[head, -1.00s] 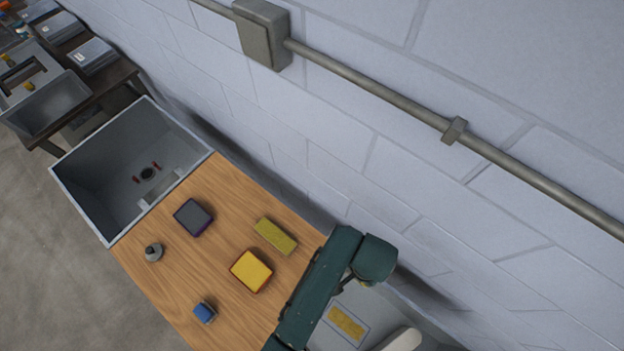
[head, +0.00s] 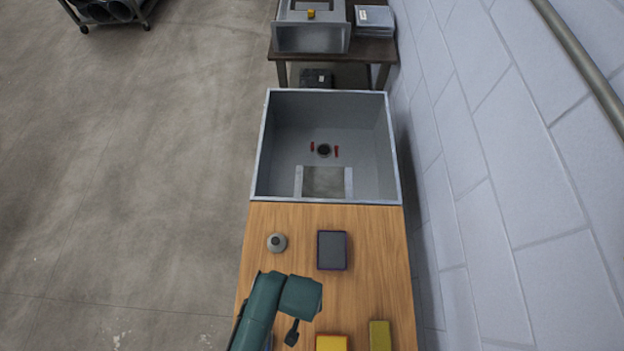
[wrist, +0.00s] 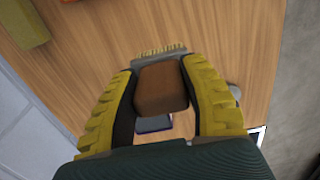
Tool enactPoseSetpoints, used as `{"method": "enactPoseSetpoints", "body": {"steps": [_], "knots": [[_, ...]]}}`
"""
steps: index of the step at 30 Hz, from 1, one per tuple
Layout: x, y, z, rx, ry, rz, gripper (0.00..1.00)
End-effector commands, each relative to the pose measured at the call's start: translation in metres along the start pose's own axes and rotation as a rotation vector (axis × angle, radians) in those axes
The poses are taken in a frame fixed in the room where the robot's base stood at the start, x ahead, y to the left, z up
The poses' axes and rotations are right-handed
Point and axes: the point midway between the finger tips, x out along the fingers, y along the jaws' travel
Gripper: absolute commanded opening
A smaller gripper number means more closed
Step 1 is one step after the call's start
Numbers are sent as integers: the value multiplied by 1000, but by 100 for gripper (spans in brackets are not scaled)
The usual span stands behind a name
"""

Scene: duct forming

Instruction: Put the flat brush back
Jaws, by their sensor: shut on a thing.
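The flat brush (wrist: 161,88) is between the yellow fingers of my gripper (wrist: 163,98) in the wrist view. Its brown handle is clasped from both sides, and its grey ferrule and pale bristles point to the top of the picture. The brush appears to be above the wooden worktop (wrist: 130,30), with a gap I cannot measure. In the head view my teal arm covers part of the same worktop (head: 375,285); the fingers and brush cannot be made out there.
A dark purple-edged block (head: 332,250) and a small grey bottle (head: 277,242) stand on the worktop. A yellow block (head: 331,343) and an olive block (head: 380,336) are nearer. A deep grey sink-like box (head: 260,155) adjoins the far end; a wall runs along the right.

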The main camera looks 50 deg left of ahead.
Motion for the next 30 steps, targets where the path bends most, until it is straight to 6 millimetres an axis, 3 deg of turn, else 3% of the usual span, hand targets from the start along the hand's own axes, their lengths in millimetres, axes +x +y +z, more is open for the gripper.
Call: {"method": "enactPoseSetpoints", "body": {"steps": [16,28,29,30], "knots": [[92,-3,2,-21,2,0,16],[102,-2,1,-20,4,1,16],[102,-3,1,-20,4,1,47],[102,-2,1,-20,5,1,54]]}}
